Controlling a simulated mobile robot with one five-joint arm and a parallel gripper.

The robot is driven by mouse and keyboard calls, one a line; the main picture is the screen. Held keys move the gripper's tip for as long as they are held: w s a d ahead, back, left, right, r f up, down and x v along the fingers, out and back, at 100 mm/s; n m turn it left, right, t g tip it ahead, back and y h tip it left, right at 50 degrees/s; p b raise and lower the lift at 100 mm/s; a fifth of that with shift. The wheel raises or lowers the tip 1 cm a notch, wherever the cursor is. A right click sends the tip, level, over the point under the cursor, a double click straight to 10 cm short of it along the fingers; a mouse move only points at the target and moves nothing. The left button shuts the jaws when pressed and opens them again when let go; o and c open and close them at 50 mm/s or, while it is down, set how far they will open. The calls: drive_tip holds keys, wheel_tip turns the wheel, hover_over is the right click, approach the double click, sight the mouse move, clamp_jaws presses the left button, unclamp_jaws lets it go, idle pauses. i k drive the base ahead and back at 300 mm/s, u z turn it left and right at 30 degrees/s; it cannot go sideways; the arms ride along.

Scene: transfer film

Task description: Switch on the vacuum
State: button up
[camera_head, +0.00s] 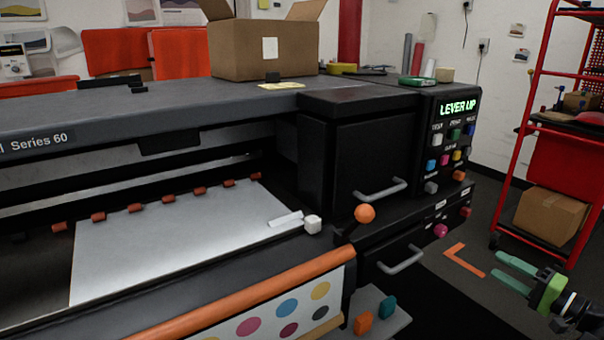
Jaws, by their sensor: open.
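A large dark printer marked "Series 60" (80,112) fills the left and middle. Its control panel (447,128) at the right end has a lit display (459,107) reading "LEVER UP" and several coloured buttons with small labels. Below it are a pink knob (440,231) and a red knob (465,212) with small white labels. The labels are too small to tell which control is the vacuum. My gripper (498,266) is at the lower right, open and empty, its green fingers pointing left, apart from the printer.
A lever with an orange ball (365,214) sticks up at the printer's front. Grey handles (380,189) project from the cabinet. A white sheet (170,235) lies on the bed. A red shelf rack (522,130) stands at right.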

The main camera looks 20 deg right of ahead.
sight(432, 187)
drive_tip(key=k, duration=1)
